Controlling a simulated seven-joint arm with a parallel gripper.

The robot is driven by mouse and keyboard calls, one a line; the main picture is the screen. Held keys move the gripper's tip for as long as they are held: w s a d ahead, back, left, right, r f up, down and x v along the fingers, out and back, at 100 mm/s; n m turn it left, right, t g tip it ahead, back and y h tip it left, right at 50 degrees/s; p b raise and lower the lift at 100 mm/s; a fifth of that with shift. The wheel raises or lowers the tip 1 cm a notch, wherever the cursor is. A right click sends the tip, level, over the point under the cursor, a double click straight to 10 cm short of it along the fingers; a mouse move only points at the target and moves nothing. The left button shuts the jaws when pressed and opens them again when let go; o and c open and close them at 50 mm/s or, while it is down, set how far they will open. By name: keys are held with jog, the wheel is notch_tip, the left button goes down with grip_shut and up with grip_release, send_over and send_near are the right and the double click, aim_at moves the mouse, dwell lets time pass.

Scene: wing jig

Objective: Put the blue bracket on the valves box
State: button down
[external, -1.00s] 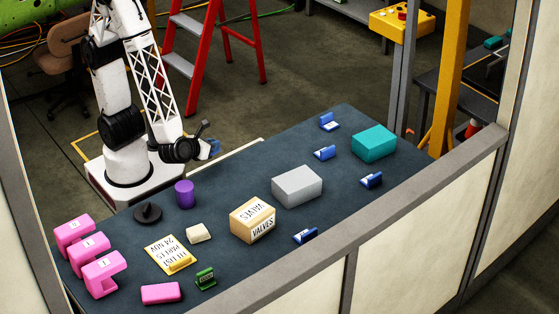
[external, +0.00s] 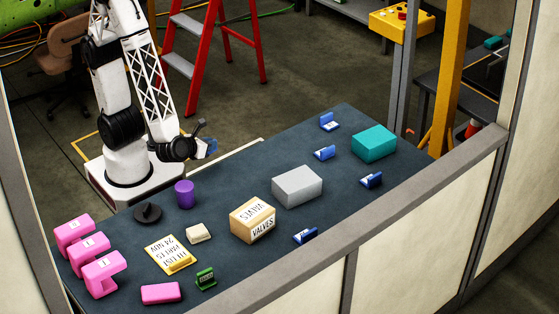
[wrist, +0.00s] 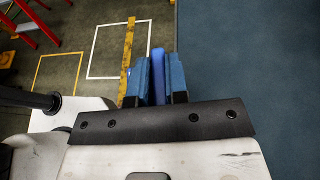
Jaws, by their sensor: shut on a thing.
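My gripper (wrist: 160,82) is shut on a blue bracket (wrist: 158,72); only a narrow blue edge shows between the fingers in the wrist view. In the external view my gripper (external: 206,148) is beside the table's back left edge, close to my base, and the held part is hard to make out. The valves box (external: 253,219), tan with a white label reading VALVES, sits mid-table, well away from my gripper. Its top looks clear.
More blue brackets (external: 325,153) stand on the right half of the dark table. A grey box (external: 297,186), teal box (external: 374,143), purple cylinder (external: 185,194), black part (external: 148,212), yellow sign (external: 171,254) and pink parts (external: 104,274) also occupy it.

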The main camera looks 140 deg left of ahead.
jog(key=w+d+r, duration=0.2)
jog(key=w+d, duration=0.1)
jog(key=w, duration=0.4)
jog(key=w+d+r+m+t, duration=0.1)
jog(key=w+d+r, duration=0.2)
jog(key=w, duration=0.5)
jog(key=w+d+r, duration=0.3)
jog(key=w+d, duration=0.2)
jog(key=w, duration=0.2)
jog(key=shift+w+r+t, duration=0.15)
jog(key=shift+w+t, duration=0.05)
jog(key=shift+t, duration=0.1)
jog(key=shift+w, duration=0.1)
send_over(256, 215)
jog(key=shift+f, duration=0.75)
jog(key=shift+f, duration=0.1)
jog(key=shift+f, duration=1.7)
jog(key=shift+f, duration=0.1)
